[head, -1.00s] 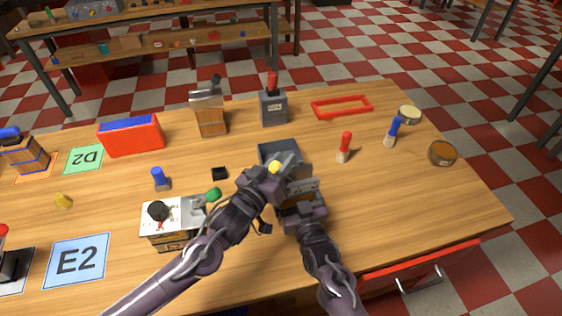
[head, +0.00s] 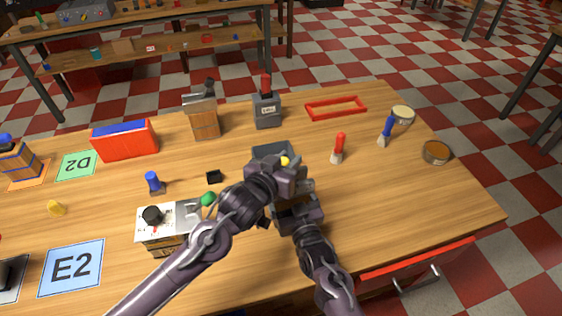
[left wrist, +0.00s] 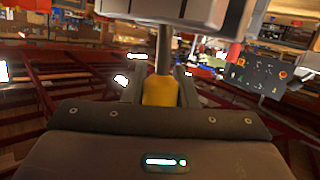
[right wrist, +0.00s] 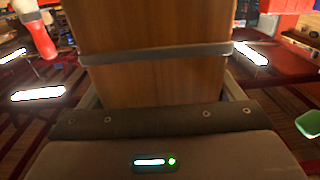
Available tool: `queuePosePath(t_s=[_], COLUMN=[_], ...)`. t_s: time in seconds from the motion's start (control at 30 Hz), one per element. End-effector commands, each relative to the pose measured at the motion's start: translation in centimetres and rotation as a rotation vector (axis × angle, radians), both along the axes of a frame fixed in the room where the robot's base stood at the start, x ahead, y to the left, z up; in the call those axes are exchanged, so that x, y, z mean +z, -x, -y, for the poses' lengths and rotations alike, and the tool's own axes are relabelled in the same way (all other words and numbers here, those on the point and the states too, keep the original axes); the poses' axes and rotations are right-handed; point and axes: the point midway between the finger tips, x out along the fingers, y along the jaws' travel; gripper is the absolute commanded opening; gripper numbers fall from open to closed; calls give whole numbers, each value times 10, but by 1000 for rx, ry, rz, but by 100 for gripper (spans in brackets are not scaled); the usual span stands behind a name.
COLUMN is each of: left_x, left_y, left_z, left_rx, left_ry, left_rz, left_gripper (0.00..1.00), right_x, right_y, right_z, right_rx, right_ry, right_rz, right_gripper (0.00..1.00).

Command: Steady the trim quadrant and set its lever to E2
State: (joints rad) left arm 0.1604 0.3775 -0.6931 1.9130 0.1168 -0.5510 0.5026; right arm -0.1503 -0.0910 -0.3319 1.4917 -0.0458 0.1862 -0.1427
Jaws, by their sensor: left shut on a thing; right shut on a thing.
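The trim quadrant is mostly hidden by my grippers in the head view; its yellow lever knob (head: 285,161) shows there. In the left wrist view the yellow knob (left wrist: 160,92) sits between the fingers, on a metal rod running to a grey housing (left wrist: 185,12). My left gripper (head: 288,172) is shut on this knob. My right gripper (head: 297,202) is shut on the quadrant's wooden body (right wrist: 155,75), which has a metal band, in the right wrist view. The blue E2 card (head: 72,267) lies at the front left. The lever's marks cannot be read.
A wooden box with a black knob (head: 153,215) and a green knob (head: 209,199) are close to my left forearm. A red-handled tool (head: 339,147) stands to the right. The table's right front is clear.

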Motion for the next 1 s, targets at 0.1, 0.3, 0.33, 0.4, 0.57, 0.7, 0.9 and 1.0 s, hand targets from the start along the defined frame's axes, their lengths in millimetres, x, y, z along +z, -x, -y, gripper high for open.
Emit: queuePosePath(t_s=[0.1, 0.3, 0.33, 0.4, 0.57, 0.7, 0.9, 1.0], left_x=[1, -1, -1, -2, -2, -2, -2, -2], left_y=[-3, -5, -5, -5, -6, -6, -6, -5], left_z=[5, 10, 11, 11, 12, 12, 12, 12], left_rx=[3, 2, 2, 2, 1, 1, 1, 1], left_ry=[-61, -132, -139, -152, -163, -163, -163, -162], left_rz=[-23, -51, -53, -58, -63, -63, -63, -62], left_gripper=[0, 0, 0, 0, 0, 0, 32, 45], right_x=[0, 0, 0, 0, 0, 0, 0, 0], right_y=[0, 0, 0, 0, 0, 0, 0, 1], right_z=[0, 0, 0, 0, 0, 0, 0, -1], right_rx=[0, 1, 1, 1, 1, 1, 2, 2], right_ry=[1, 1, 1, 1, 1, 1, 1, 0], right_rz=[1, 1, 1, 1, 1, 1, 1, 1], right_gripper=[52, 52, 52, 52, 52, 52, 52, 52])
